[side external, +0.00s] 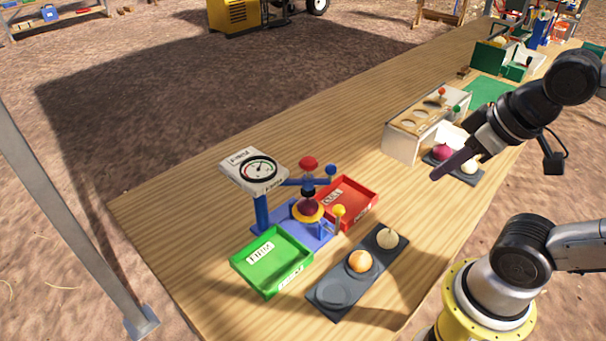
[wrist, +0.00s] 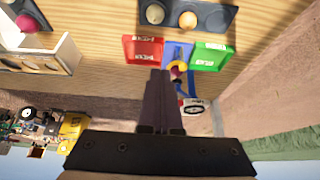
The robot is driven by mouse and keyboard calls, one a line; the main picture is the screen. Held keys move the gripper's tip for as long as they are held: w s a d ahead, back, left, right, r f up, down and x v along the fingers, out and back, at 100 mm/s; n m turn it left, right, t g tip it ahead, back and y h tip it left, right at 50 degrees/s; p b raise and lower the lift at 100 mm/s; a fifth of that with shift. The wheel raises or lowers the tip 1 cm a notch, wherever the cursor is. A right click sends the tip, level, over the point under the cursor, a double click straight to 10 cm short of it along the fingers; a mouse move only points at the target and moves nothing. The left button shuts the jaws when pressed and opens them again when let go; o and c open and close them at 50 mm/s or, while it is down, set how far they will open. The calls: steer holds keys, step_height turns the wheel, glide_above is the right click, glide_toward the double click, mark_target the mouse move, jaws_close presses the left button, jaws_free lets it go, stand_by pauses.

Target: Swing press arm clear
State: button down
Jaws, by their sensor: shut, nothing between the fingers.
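The press (side external: 297,232) stands on a blue base near the table's left end. Its blue arm (side external: 292,182), with a red knob (side external: 308,163) and a blue ball (side external: 330,170) at its end, reaches over a purple onion (side external: 308,207) on a yellow ring. A round dial gauge (side external: 258,168) tops the blue post, and a yellow-topped lever (side external: 339,212) stands at the right. My gripper (side external: 437,173) is shut and empty, high and well to the right of the press. In the wrist view, my fingers (wrist: 160,74) partly hide the view near the press (wrist: 178,68).
A green tray (side external: 271,285) and red tray (side external: 367,190) flank the press. A dark tray (side external: 323,297) in front holds an orange-yellow and a pale onion. A wooden-topped rack (side external: 402,150) and another onion tray (side external: 474,179) lie near my gripper. Bare table lies between rack and press.

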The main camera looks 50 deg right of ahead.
steer(key=w+r+m+g, duration=0.15)
steer(key=w+r, duration=0.25)
steer(key=r, duration=0.5)
steer(key=w+a+r+g, duration=0.1)
steer(key=w+r+g, duration=0.3)
steer(key=w, duration=1.1)
steer(key=w+f+g, duration=0.3)
steer(key=w+f, duration=0.6)
steer(key=w, duration=0.2)
steer(key=s+a+f, duration=0.2)
steer(key=s+f, duration=0.4)
steer(key=f, duration=0.5)
steer(key=shift+s+m, duration=0.25)
steer(key=shift+m, duration=0.1)
